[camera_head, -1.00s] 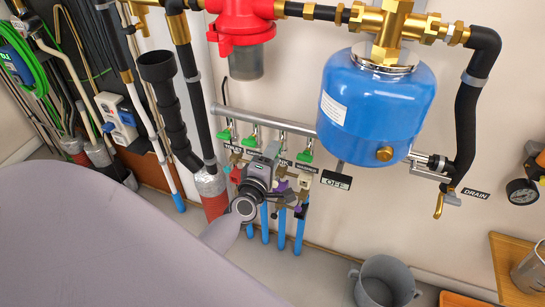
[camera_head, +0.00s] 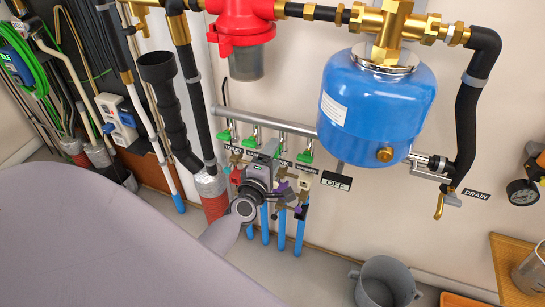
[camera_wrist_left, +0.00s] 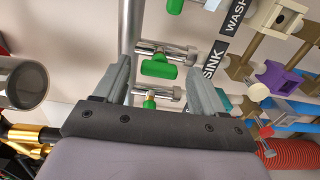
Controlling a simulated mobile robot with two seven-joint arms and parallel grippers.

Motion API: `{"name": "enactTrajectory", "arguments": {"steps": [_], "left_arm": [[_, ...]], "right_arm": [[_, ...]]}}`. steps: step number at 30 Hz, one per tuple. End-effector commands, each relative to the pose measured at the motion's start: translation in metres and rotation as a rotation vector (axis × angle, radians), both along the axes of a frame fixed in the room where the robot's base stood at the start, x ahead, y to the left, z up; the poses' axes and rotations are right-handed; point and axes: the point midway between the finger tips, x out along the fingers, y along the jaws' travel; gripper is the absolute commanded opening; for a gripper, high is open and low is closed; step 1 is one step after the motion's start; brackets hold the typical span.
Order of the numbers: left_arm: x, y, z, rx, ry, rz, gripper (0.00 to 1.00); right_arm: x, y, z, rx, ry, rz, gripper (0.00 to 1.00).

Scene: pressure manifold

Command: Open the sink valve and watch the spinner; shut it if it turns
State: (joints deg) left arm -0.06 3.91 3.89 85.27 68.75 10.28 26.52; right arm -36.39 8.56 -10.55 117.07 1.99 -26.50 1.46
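The sink valve's green handle (camera_wrist_left: 158,68) is in the left wrist view, level with the SINK label (camera_wrist_left: 213,60). My left gripper (camera_wrist_left: 160,78) is open, one finger on each side of this handle, with a visible gap on both sides. In the head view my left gripper (camera_head: 270,150) is at the row of valves under the grey manifold pipe (camera_head: 270,122) and partly hides the middle ones. A purple part (camera_wrist_left: 275,75) sits on the line beside the SINK label. I cannot tell which part is the spinner. My right gripper is not in view.
A second green handle (camera_wrist_left: 150,103) lies close by, also between the fingers in the picture. The washer valve handle (camera_head: 304,156) is to the right. A blue tank (camera_head: 375,105) and an OFF sign (camera_head: 336,181) are right of the valves. A grey bucket (camera_head: 385,283) stands below.

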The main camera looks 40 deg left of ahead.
Motion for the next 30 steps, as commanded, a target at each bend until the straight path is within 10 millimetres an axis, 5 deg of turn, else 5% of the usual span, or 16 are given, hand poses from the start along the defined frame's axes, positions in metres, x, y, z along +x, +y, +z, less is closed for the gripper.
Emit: {"name": "enactTrajectory", "arguments": {"steps": [7,21,30], "left_arm": [[-0.009,-0.002,0.000,0.001,0.000,0.000,0.70],[-0.064,-0.016,0.000,-0.001,0.001,-0.001,0.70],[-0.070,-0.017,0.000,0.000,0.000,0.000,0.70]], "right_arm": [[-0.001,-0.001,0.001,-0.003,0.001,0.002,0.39],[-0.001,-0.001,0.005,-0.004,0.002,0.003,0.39],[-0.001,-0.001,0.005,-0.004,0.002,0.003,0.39]]}}
